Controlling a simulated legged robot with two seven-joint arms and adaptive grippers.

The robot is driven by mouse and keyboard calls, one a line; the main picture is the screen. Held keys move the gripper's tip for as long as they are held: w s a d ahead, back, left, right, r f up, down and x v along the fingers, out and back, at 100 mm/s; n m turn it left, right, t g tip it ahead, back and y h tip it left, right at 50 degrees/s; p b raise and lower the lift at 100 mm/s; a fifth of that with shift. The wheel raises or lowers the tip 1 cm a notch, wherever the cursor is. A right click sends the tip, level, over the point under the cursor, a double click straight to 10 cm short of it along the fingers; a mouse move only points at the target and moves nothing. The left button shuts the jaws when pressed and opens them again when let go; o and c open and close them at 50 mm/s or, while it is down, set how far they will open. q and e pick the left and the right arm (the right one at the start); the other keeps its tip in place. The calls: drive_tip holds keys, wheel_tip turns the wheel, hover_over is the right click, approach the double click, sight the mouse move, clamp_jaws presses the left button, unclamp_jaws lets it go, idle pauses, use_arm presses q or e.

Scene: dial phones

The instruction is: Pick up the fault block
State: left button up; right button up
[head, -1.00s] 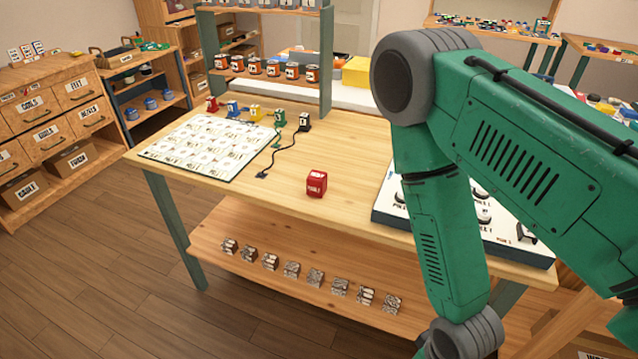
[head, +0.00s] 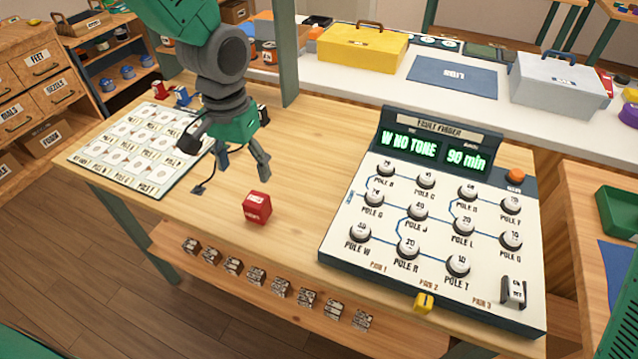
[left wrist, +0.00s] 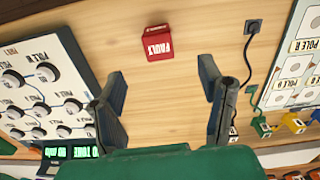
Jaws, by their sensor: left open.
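The fault block (head: 257,207) is a small red cube with white lettering. It stands on the wooden table (head: 300,165) between the pole card and the fault finder panel. My left gripper (head: 243,163) hangs above the table, beyond the block and a little to its left, with its fingers apart and nothing between them. In the left wrist view the fault block (left wrist: 158,43) lies ahead of the open fingers (left wrist: 162,78), roughly centred between them and not touched. My right gripper is not in view.
The fault finder panel (head: 350,247), with knobs and a lit display, stands to the right. The white pole card (head: 155,183) lies to the left. A dark cable plug (head: 199,189) lies near the block. Several patterned cubes (head: 257,276) line the lower shelf.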

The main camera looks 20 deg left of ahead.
sight(260, 199)
use_arm(q)
drive_tip(key=f, duration=0.4)
drive_tip(key=w+d+f+b, duration=0.1)
drive_tip(key=f, duration=0.1)
drive_tip(key=shift+f, duration=0.4)
drive_tip(key=shift+d+f, duration=0.15)
drive_tip(key=shift+f, duration=0.35)
drive_tip(key=f, duration=0.2)
drive_tip(key=a+f, duration=0.1)
drive_tip(key=f, duration=0.2)
drive_tip(key=shift+s+a+f+b, duration=0.1)
drive_tip(key=shift+f+b, duration=0.1)
drive_tip(key=shift+b, duration=0.2)
drive_tip(key=shift+r, duration=0.1)
drive_tip(key=shift+d, duration=0.2)
drive_tip(key=shift+d, duration=0.1)
drive_tip(key=c, duration=1.3)
